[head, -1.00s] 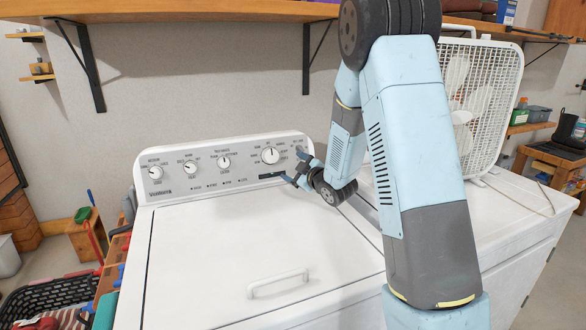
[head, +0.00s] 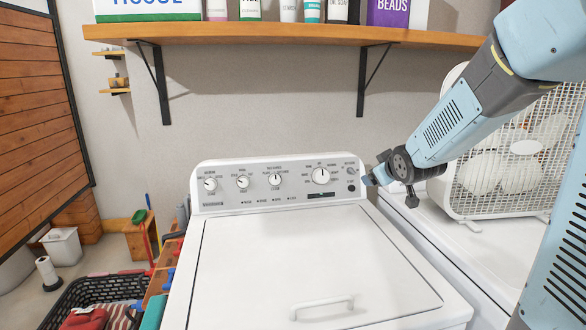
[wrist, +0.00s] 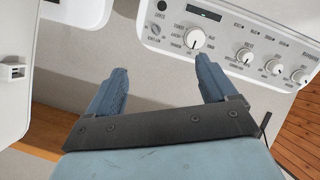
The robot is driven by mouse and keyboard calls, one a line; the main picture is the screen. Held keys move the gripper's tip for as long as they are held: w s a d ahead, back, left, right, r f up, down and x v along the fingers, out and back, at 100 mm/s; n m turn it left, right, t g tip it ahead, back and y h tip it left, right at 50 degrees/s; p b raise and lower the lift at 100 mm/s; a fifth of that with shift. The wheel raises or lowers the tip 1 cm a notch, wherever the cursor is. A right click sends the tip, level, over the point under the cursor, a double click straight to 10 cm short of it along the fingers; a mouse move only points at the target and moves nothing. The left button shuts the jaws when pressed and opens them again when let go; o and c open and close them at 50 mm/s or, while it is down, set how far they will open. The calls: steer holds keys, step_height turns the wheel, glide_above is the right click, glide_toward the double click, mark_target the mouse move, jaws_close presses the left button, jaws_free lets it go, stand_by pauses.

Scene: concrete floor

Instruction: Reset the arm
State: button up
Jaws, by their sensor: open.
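My gripper (head: 372,180) is at the right end of the washer's control panel in the head view, partly hidden by its own wrist. In the wrist view my gripper (wrist: 165,80) shows two blue fingers spread wide with nothing between them. The white washer (head: 300,265) has a closed lid with a handle. Its control panel (head: 280,185) has several knobs and also shows beyond the fingers in the wrist view (wrist: 225,30). I cannot tell whether a fingertip touches the panel.
A white box fan (head: 500,175) stands on the white machine at right, close to my arm. A wooden shelf (head: 290,36) with bottles and boxes runs along the wall above. A black basket (head: 95,295) stands at lower left. The space above the washer lid is clear.

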steer(key=s+r+m+g, duration=0.3)
steer(key=s+m+g, duration=0.3)
steer(key=s, duration=2.5)
steer(key=shift+s+a+g+h, duration=0.25)
steer(key=shift+s+g+h, duration=0.05)
steer(key=shift+g, duration=0.2)
